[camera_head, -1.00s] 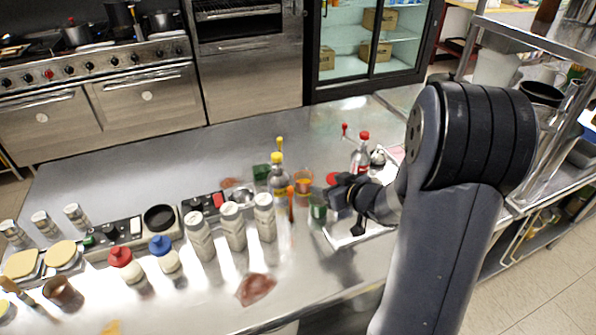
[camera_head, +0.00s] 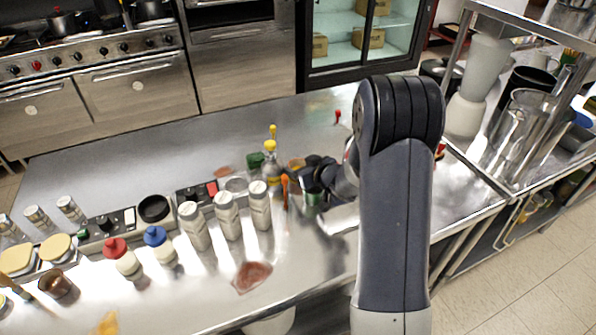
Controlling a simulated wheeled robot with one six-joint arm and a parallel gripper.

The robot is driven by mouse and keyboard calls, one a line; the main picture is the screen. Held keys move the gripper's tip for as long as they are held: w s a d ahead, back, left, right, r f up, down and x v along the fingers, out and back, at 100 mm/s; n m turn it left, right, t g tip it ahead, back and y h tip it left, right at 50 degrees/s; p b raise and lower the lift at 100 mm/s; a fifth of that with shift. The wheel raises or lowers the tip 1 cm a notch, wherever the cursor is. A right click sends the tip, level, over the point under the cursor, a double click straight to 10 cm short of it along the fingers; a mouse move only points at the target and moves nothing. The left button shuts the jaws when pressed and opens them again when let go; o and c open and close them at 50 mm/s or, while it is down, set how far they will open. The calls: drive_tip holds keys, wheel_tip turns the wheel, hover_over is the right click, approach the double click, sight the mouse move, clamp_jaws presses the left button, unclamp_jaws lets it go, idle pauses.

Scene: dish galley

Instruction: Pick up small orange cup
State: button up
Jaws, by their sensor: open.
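The small orange cup (camera_head: 296,163) stands on the steel counter just behind and left of my gripper, partly hidden by it. My gripper (camera_head: 306,180) is dark, reaches in from the right and is open. Its jaws are small and blurred here. I cannot tell whether they touch the cup. A green cup (camera_head: 313,197) stands right below my gripper.
A yellow-capped bottle (camera_head: 270,165) and an orange-topped stick (camera_head: 285,188) crowd the left side. Several pale shakers (camera_head: 228,215) stand farther left, and a reddish slab (camera_head: 252,276) lies in front. A blender (camera_head: 468,105) stands at right.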

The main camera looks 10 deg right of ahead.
drive_tip(key=shift+w+f, duration=0.1)
drive_tip(key=shift+w, duration=0.05)
drive_tip(key=shift+c, duration=0.4)
drive_tip(key=c, duration=0.8)
